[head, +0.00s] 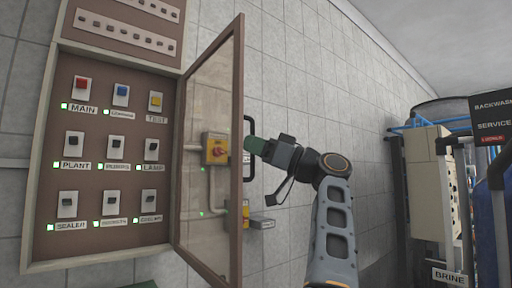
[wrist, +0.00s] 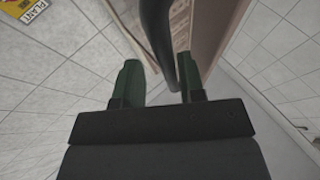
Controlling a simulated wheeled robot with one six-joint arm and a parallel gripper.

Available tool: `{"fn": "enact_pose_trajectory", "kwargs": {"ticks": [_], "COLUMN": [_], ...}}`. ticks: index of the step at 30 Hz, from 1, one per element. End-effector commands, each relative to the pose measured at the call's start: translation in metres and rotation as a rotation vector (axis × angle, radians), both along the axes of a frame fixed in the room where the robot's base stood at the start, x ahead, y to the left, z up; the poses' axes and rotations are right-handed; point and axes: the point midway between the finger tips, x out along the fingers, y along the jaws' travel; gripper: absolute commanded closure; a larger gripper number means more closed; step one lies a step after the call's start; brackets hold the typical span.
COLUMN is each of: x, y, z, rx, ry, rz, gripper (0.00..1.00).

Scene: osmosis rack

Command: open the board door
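The board door (head: 238,150) is a brown-framed, see-through panel. It stands swung out from the board (head: 110,150), with its hinge side at the board's right edge, and the switches are uncovered. Its black bar handle (head: 249,122) is on the outer face near the free edge. My gripper (head: 250,146) is at the handle, to the right of the door. In the wrist view the green fingers of my gripper (wrist: 158,75) are apart. The dark handle (wrist: 157,35) passes between them, closer to the right finger, with a gap at the left finger.
The board carries labelled switches and green lamps. A yellow box with a red knob (head: 215,149) shows on the tiled wall through the door panel. Pipes and a pale cabinet (head: 430,180) marked BRINE stand at the right.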

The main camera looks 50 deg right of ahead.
Motion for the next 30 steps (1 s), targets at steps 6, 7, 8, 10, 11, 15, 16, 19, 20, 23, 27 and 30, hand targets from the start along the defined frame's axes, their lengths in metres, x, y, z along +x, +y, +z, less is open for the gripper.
{"fn": "enact_pose_trajectory", "kwargs": {"ticks": [6,7,8,10,11,15,16,19,20,23,27,30], "x": [0.0,0.0,-0.001,-0.002,-0.004,-0.019,-0.024,-0.041,-0.047,-0.064,-0.085,-0.097], "y": [0.0,0.001,0.0,-0.001,-0.002,-0.009,-0.012,-0.021,-0.024,-0.032,-0.043,-0.048], "z": [0.001,0.001,0.001,0.0,-0.001,-0.01,-0.012,-0.021,-0.023,-0.031,-0.039,-0.045], "rx": [0.0,-0.001,-0.001,0.0,0.0,0.0,-0.001,0.0,0.0,0.0,0.0,0.001], "ry": [-0.001,-0.002,-0.002,-0.002,-0.002,-0.002,-0.002,-0.001,-0.002,-0.001,-0.001,-0.002], "rz": [0.0,-0.001,-0.001,-0.002,-0.002,-0.005,-0.006,-0.007,-0.007,-0.005,-0.004,-0.003], "gripper": [0.64,0.64,0.64,0.64,0.64,0.64,0.64,0.64,0.64,0.64,0.64,0.64]}}
